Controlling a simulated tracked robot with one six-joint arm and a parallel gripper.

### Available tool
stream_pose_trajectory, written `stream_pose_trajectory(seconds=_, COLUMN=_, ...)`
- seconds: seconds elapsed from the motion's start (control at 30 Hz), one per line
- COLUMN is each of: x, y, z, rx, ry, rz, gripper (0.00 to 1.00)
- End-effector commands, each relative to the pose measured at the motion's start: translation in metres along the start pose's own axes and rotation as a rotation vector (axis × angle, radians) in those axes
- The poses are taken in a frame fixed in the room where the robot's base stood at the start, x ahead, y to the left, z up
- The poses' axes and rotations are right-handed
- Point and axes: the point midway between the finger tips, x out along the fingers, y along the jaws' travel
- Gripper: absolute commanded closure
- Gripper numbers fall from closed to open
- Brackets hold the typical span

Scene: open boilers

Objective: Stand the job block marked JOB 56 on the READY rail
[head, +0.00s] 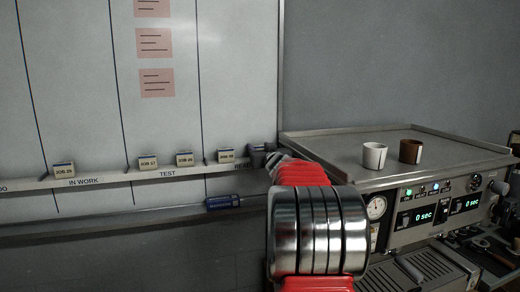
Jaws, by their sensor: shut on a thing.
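My gripper (262,156) is at the right end of the long rail (105,177) on the whiteboard, by the READY label (242,166), which it partly covers. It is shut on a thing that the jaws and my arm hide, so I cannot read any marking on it. A pale job block (226,156) stands on the rail just left of my gripper; its number is too small to read surely. I cannot tell which block is JOB 56.
Other job blocks stand at TEST (147,162) and IN WORK (64,169). A blue marker (223,202) lies on the lower ledge. At right, a coffee machine (420,215) carries a white cup (374,156) and a brown cup (411,151).

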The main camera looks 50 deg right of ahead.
Motion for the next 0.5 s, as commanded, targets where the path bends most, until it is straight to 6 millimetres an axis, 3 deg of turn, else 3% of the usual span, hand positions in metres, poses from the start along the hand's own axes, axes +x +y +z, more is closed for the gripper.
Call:
stream_pose_trajectory(seconds=0.27, x=-0.0002, y=0.0, z=0.0006, rx=0.0, ry=0.001, rz=0.0, gripper=0.79)
stream_pose_trajectory(seconds=0.3, x=-0.0002, y=0.0, z=0.0008, rx=0.0, ry=0.001, rz=0.0, gripper=0.56)
stream_pose_trajectory(seconds=0.5, x=-0.0003, y=0.0001, z=0.0006, rx=0.0, ry=0.001, rz=0.0, gripper=0.42)
